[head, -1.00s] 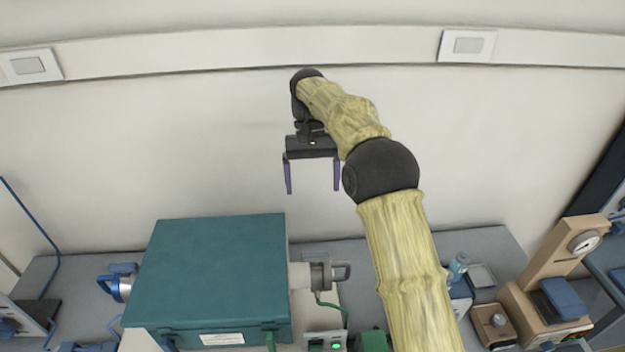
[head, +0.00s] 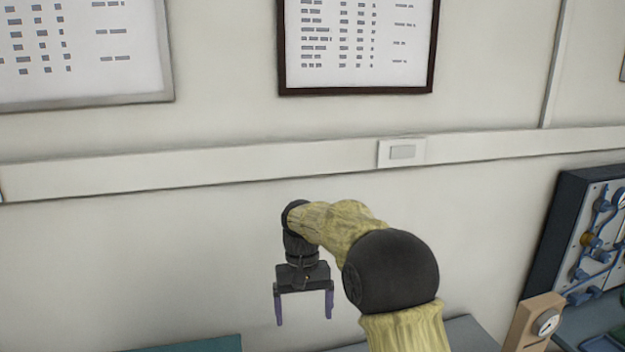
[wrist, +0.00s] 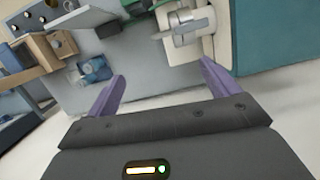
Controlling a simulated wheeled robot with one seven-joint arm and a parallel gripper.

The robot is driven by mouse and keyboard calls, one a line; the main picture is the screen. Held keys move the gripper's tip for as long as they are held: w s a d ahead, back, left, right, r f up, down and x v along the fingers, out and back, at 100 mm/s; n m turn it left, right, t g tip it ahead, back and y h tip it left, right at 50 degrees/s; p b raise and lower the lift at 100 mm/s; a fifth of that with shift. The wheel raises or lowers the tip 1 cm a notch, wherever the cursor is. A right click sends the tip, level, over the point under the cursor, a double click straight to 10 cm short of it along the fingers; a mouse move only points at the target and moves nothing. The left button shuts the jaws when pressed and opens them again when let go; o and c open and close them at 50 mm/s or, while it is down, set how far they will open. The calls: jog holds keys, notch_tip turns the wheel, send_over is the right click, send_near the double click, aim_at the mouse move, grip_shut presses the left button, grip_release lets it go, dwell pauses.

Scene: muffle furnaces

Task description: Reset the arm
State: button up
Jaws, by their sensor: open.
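My gripper (head: 304,308) hangs in front of the pale wall in the head view, its two purple fingers pointing down and spread apart. It is open, with nothing between the fingers. In the wrist view my gripper (wrist: 160,90) is also open and empty. Beyond its fingers are the grey bench top, the metal fitting (wrist: 188,32) and the teal furnace (wrist: 270,35). The furnace's top edge (head: 205,344) shows at the bottom of the head view. The rest of it is hidden below the frame.
A wall trunking with a socket (head: 402,152) runs behind the arm, below framed charts (head: 357,45). A dark panel with blue piping (head: 590,240) and a wooden gauge stand (head: 535,325) are at the right. Space around my gripper is clear.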

jog(key=s+d+f+m+t, duration=0.1)
jog(key=s+d+f+t, duration=0.1)
jog(key=s+d, duration=0.6)
jog(key=s+d+f+m+t, duration=0.1)
jog(key=s+d+f+t, duration=0.1)
jog(key=s+d+f, duration=0.3)
jog(key=s+d, duration=0.4)
jog(key=s, duration=0.2)
jog(key=shift+s+f+t, duration=0.15)
jog(key=shift+f+t, duration=0.05)
jog(key=shift+t, duration=0.2)
jog(key=shift+d, duration=0.1)
dwell(0.8)
